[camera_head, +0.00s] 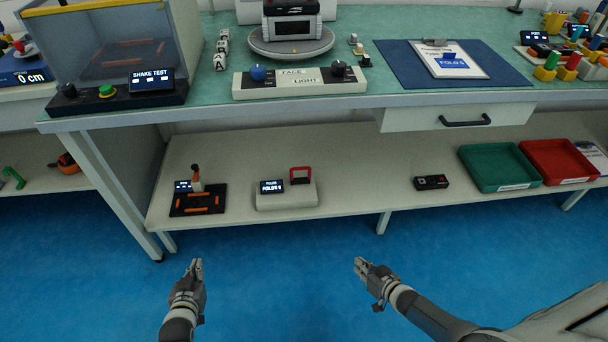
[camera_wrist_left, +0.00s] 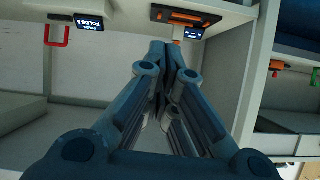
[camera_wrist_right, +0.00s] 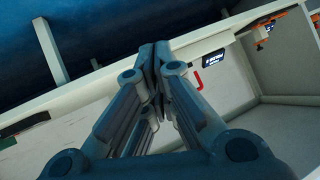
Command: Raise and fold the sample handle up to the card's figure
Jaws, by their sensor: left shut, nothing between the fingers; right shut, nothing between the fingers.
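The sample handle (camera_head: 300,175) is a red loop standing up on a pale box (camera_head: 292,199) on the lower shelf. The box's small dark display (camera_head: 271,187) reads "FOLDS" and a figure that I cannot read surely. The card (camera_head: 453,62) lies on a clipboard on the bench top and reads "FOLD" with an unclear figure. The handle also shows in the left wrist view (camera_wrist_left: 58,36) and the right wrist view (camera_wrist_right: 197,80). My left gripper (camera_head: 196,262) is shut and empty, below and left of the box. My right gripper (camera_head: 359,262) is shut and empty, below and right of it.
A black fixture with orange bars (camera_head: 198,208) stands left of the box. A black device (camera_head: 431,182), a green tray (camera_head: 499,186) and a red tray (camera_head: 560,172) stand to the right. The shelf between box and device is clear. The bench top (camera_head: 260,114) overhangs the shelf.

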